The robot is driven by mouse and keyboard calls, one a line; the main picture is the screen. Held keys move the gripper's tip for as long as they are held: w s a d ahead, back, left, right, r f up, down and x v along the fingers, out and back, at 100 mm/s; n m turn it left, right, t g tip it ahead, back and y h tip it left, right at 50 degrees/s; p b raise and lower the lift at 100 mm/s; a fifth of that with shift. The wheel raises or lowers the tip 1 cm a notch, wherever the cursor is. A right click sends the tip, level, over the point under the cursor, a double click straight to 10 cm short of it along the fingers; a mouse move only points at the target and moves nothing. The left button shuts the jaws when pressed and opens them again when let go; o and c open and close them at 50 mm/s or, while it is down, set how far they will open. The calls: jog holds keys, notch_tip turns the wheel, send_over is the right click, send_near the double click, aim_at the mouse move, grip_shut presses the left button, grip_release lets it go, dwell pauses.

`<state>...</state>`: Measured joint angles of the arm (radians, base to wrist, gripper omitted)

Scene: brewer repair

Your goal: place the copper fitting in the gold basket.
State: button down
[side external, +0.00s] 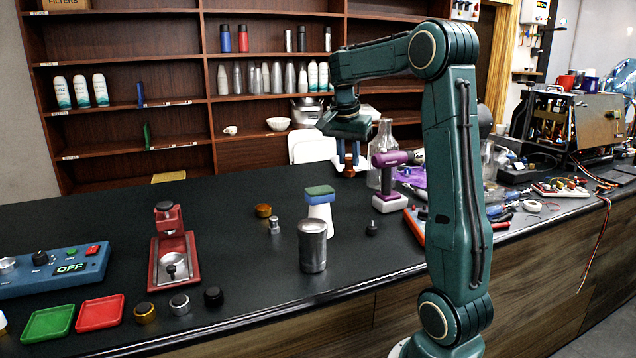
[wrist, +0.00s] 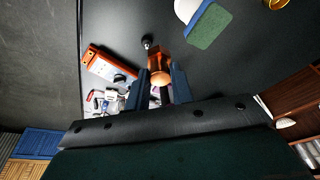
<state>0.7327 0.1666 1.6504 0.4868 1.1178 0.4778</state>
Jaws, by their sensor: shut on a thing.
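My gripper (side external: 351,160) is shut on the copper fitting (side external: 349,171), held above the counter at the back. In the wrist view the copper fitting (wrist: 157,62) sits between the two blue fingers of my gripper (wrist: 160,80). A round gold piece, which looks like the gold basket (side external: 263,210), stands on the counter to the left and nearer the camera; a gold rim (wrist: 276,3) shows at the top edge of the wrist view. Another gold-coloured round piece (side external: 145,313) stands at the front left, so which one is the basket is not certain.
A purple tool (side external: 390,180) and glass flask are right of the gripper. A red stand (side external: 172,250) is left.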

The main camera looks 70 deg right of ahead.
jog(key=w+d+f+n+t, duration=0.1)
jog(key=w+d+f+n, duration=0.15)
jog(key=w, duration=0.65)
jog(key=w+d+f+n, duration=0.1)
jog(key=w+d+n, duration=0.2)
jog(key=w, duration=0.5)
jog(key=n+t, duration=0.2)
jog(key=n, duration=0.3)
send_over(264, 211)
jog(key=w+d, duration=0.1)
jog(key=d, duration=0.1)
notch_tip(264, 211, down, 8)
jog(key=shift+y, duration=0.4)
jog(key=shift+w+a+g, duration=0.1)
jog(key=shift+g, duration=0.2)
jog(key=shift+f, duration=3.95)
jog(key=shift+f, duration=0.15)
jog(key=c, duration=1.2)
grip_release()
